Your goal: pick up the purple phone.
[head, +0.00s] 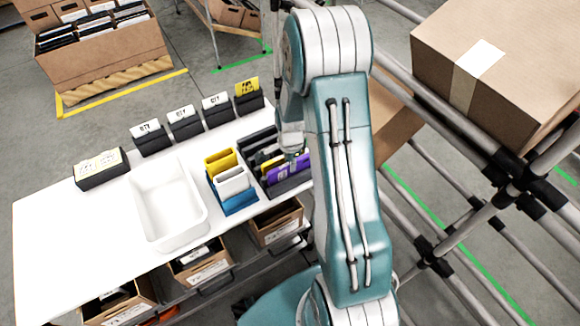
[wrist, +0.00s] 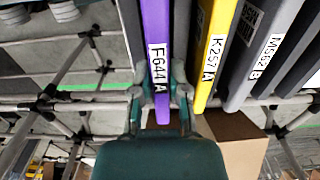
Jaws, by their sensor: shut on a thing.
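The purple phone (wrist: 156,30) is a slim upright slab with a white label reading F644A in the wrist view. My gripper (wrist: 160,92) has one finger on each side of it and is shut on its near end. In the head view the purple phone (head: 279,172) shows at the front of a dark rack (head: 291,185), partly hidden by my gripper (head: 293,154) and arm. A yellow phone (wrist: 211,45) labelled K257A stands just right of it in the wrist view, apart from it. I cannot tell whether the purple phone is clear of the rack.
Grey phones (wrist: 246,50) stand further right in the wrist view. On the white table (head: 60,225) are an empty white bin (head: 168,235), a blue holder (head: 240,202) with yellow and white items, and several labelled black stands (head: 152,141). Metal rails and a carton (head: 500,50) lie right of my arm.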

